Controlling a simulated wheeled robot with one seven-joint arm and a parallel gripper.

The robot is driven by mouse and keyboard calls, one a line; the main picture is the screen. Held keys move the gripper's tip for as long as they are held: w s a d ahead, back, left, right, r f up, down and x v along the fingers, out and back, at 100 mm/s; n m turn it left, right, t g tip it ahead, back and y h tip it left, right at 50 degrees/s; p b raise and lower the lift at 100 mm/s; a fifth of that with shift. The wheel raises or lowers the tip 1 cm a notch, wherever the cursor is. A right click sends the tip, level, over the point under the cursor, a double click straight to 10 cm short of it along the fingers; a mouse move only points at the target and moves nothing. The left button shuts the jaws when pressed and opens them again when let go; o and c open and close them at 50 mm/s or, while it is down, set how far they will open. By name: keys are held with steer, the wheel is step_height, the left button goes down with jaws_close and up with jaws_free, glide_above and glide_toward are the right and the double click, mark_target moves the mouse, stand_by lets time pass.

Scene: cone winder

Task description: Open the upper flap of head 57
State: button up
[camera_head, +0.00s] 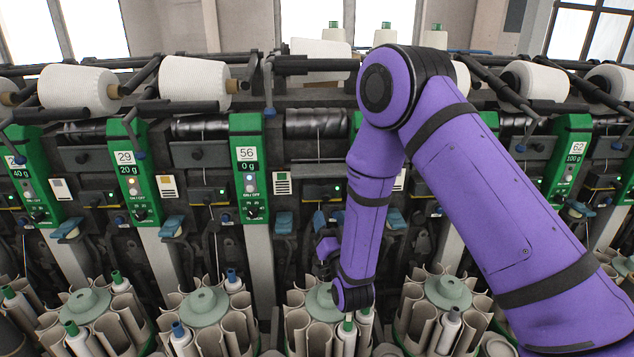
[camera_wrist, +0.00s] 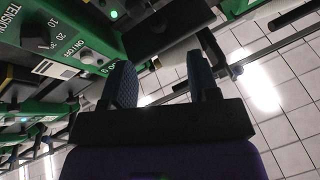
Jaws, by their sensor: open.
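Head 57's number and its upper flap are not readable in either view. The head panel marked 56 (camera_head: 250,170) is green and reads 0 g. To its right, only a green sliver of another panel (camera_head: 357,122) shows behind my purple arm. My gripper (camera_head: 328,218) is low in front of the machine, right of panel 56, its fingers small and partly lost among dark parts. In the wrist view, my gripper (camera_wrist: 162,78) is open, its two dark blue fingers apart with nothing between them. A green panel (camera_wrist: 92,45) with tension dial and on/off knob is up and left of the fingers.
White yarn cones (camera_head: 195,82) lie along the top on dark arms. Blue levers (camera_head: 283,222) stick out below the panels. Round bobbin magazines (camera_head: 205,310) stand low in front, close to my wrist. Tiled floor (camera_wrist: 285,100) is open at right in the wrist view.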

mark_target(322, 185)
steer(key=w+r+n, duration=0.1)
steer(key=w, duration=0.2)
steer(key=w+a+r+n, duration=0.1)
steer(key=w+r, duration=0.1)
steer(key=w, duration=0.1)
steer(key=w+r, duration=0.1)
steer(key=w, duration=0.2)
steer(key=shift+w+a+r+n, duration=0.15)
steer(key=shift+w+a+n, duration=0.05)
steer(key=shift+w+n, duration=0.2)
stand_by(0.5)
jaws_close()
